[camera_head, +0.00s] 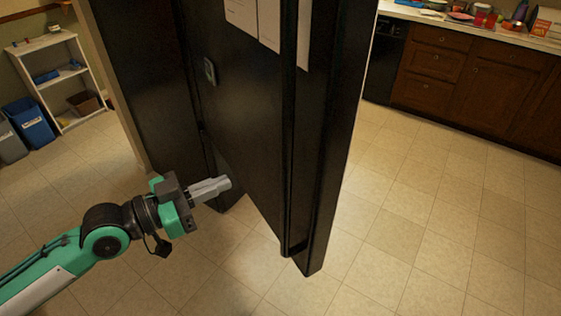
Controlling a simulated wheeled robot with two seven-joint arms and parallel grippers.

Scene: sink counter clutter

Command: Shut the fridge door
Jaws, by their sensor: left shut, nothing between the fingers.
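The black fridge door (250,120) stands swung open toward me, with its lower edge above the tiled floor. White papers (268,22) hang on its upper part. The dark fridge body (140,80) is behind it on the left. My left gripper (226,183) comes in from the left and is shut and empty. Its fingertips overlap the lower part of the door in the picture. I cannot tell whether they touch it. My right gripper is not in view.
Wooden cabinets (480,85) with a cluttered counter (480,25) stand at the back right. A white shelf (62,80) and a blue bin (30,122) are at the left. The tiled floor (430,220) is clear right of the door.

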